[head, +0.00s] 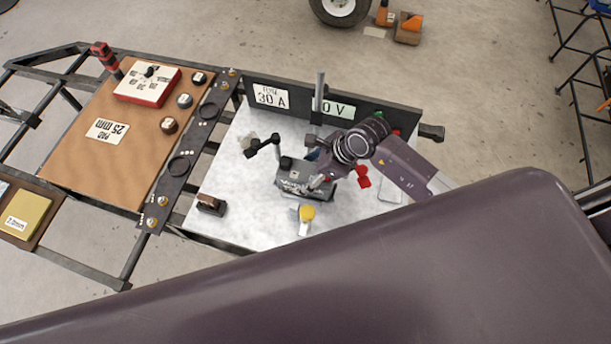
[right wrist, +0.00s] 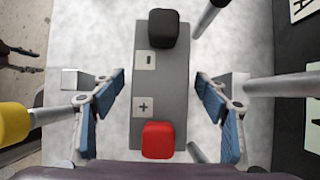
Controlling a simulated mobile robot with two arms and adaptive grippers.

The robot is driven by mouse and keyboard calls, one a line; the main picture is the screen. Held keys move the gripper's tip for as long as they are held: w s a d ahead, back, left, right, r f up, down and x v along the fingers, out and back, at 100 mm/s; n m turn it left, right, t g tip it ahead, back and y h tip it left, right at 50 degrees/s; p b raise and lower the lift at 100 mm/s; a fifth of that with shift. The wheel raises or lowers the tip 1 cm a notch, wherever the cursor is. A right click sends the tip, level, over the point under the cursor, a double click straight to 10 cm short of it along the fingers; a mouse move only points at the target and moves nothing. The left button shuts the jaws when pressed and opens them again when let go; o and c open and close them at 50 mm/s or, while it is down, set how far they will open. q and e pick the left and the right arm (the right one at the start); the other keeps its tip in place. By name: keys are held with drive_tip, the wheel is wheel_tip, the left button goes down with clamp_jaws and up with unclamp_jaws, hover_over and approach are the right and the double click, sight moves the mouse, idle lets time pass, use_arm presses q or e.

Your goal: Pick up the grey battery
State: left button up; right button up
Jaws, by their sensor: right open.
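The grey battery (head: 296,180) stands on the pale work plate (head: 250,215) in the head view, partly hidden by my right gripper (head: 320,184). In the right wrist view the battery (right wrist: 160,82) is seen from above, with a black cap by its minus label and a red cap by its plus label. My right gripper (right wrist: 160,100) is open, with one blue-padded finger on each side of the battery. Gaps show between the pads and the battery's sides; finger depth relative to it is hard to tell. My left gripper does not show.
A dark upright panel (head: 290,83) with number labels runs behind the battery, with a grey post (head: 319,92) before it. A yellow-topped part (head: 307,213) stands in front, a small brown block (head: 210,204) to the left. A brown board (head: 110,130) lies further left.

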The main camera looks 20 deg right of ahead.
drive_tip(key=shift+f, duration=0.2)
drive_tip(key=shift+c, duration=0.5)
clamp_jaws()
drive_tip(key=shift+w+a+r, duration=0.1)
drive_tip(key=shift+w+r, duration=0.2)
drive_tip(key=shift+w, duration=0.05)
